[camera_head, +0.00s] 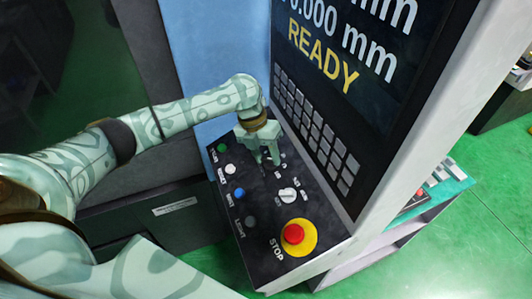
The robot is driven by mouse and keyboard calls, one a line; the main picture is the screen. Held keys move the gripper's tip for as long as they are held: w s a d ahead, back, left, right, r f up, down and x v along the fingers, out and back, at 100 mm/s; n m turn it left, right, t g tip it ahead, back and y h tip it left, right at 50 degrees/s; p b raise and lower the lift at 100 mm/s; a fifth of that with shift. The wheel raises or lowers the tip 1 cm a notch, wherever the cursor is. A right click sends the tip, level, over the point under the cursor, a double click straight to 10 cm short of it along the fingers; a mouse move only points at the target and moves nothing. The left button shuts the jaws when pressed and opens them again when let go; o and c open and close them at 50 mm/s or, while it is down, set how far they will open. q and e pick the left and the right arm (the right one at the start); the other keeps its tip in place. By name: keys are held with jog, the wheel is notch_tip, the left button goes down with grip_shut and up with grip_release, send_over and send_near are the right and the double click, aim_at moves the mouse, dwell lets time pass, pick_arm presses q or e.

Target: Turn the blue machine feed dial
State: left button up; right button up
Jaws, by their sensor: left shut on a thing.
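The machine's control panel (262,222) slopes below a screen, beside a blue machine wall (215,60). My left gripper (267,160) reaches down onto the far part of this panel, fingers pointing down. It is shut on a dial there, which the fingers mostly hide, so I cannot tell its colour or angle. A white dial (288,195) sits nearer on the panel, apart from the gripper. A small blue button (239,192) sits in the row at the panel's left side. My right gripper is not in view.
The row also holds a green button (222,148), a white button (230,168) and a dark button (250,221). A red stop button (293,233) on a yellow disc is at the near end. The screen (350,60) reading READY and a keypad (312,125) rise close right of the gripper.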

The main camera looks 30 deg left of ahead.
pick_arm(q)
jog(key=shift+f, duration=0.1)
dwell(0.4)
jog(key=o, duration=1)
jog(key=v, duration=1.6)
jog(key=shift+p, duration=0.3)
jog(key=shift+s, duration=0.1)
